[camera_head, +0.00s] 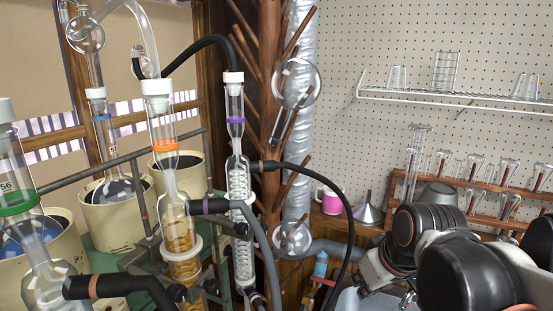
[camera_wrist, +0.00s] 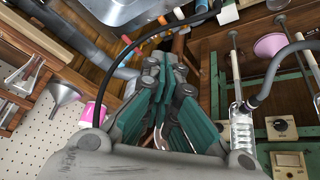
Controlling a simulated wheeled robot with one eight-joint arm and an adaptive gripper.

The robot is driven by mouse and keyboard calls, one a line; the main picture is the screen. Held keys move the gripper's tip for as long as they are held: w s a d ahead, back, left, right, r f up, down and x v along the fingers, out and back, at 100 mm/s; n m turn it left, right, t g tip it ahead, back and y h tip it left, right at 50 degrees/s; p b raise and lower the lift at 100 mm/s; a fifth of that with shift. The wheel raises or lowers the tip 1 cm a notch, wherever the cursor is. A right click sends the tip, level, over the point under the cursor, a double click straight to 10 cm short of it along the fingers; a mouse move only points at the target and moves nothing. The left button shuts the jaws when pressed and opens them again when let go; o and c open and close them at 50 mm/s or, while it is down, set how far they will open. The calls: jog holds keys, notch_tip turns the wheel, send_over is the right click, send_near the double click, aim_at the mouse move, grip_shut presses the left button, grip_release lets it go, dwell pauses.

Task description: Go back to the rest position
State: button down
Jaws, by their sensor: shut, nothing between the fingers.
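My arm, black and white, fills the lower right of the head view. My gripper (camera_wrist: 166,68) shows in the wrist view with its teal-padded fingers brought together and nothing between them. The reflux rig stands at the left of the head view: a glass column with an orange ring (camera_head: 160,130), a coiled condenser with a purple ring (camera_head: 238,180) and a flask with a green ring (camera_head: 45,255). My arm is to the right of the rig and apart from it. The condenser also shows at the right of the wrist view (camera_wrist: 241,130).
A pink mug (camera_head: 329,200) and a metal funnel (camera_head: 368,212) stand on a wooden shelf behind. A black hose (camera_head: 340,200) loops between rig and arm. A wooden rack (camera_head: 470,185) with glassware and a wire shelf (camera_head: 450,93) are on the right. A metal sink (camera_wrist: 125,8) shows in the wrist view.

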jog(key=s+d+f+m+t+h, duration=0.1)
jog(key=s+d+m, duration=0.1)
jog(key=s, duration=0.7)
jog(key=shift+s+f+m+t, duration=0.25)
jog(key=shift+m+t, duration=0.15)
jog(key=shift+m, duration=0.5)
